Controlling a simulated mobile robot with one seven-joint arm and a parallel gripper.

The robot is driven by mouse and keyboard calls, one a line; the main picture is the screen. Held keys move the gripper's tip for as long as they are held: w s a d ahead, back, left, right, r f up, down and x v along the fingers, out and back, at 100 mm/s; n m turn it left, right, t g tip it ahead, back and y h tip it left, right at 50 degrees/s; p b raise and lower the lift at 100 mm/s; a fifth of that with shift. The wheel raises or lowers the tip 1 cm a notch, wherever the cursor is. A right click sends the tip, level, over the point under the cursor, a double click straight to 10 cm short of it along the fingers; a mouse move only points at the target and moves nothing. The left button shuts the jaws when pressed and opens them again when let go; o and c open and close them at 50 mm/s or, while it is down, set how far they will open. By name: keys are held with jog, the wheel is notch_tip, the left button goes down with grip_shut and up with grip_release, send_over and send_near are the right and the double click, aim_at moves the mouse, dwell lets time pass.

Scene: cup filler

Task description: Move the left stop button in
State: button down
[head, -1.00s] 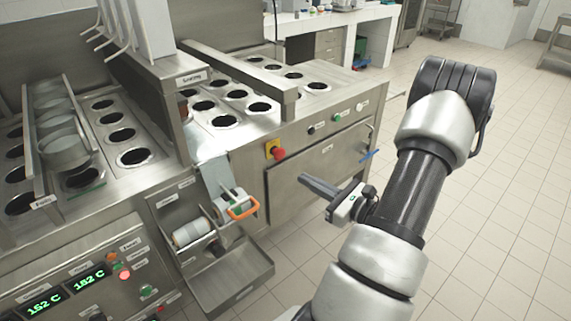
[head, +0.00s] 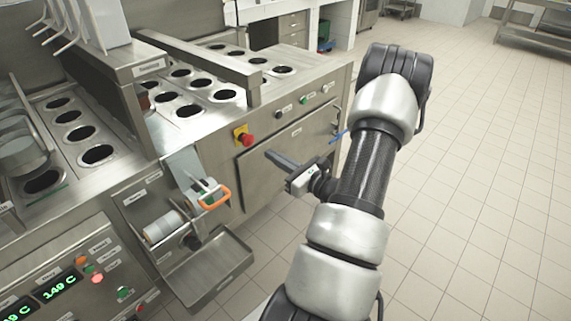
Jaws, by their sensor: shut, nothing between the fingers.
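A red mushroom-shaped stop button (head: 247,140) on a yellow plate sits on the steel machine's front, left of centre in the head view. I cannot tell if another stop button is on the machine. My gripper (head: 269,155) is shut and empty. In the picture its fingertips lie a little right of and below the red button and point left toward the machine. A small gap shows between them and the button, but the depth of this gap is hard to judge. Nothing covers the button.
A film reel unit with an orange handle (head: 214,200) and an open steel tray (head: 208,272) jut out left of my gripper. A steel door (head: 290,150) and small buttons (head: 304,100) are on the machine's front. The tiled floor (head: 480,180) on the right is clear.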

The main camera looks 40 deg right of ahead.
aim_at(250, 142)
jog(key=w, duration=0.7)
jog(key=shift+a, duration=0.3)
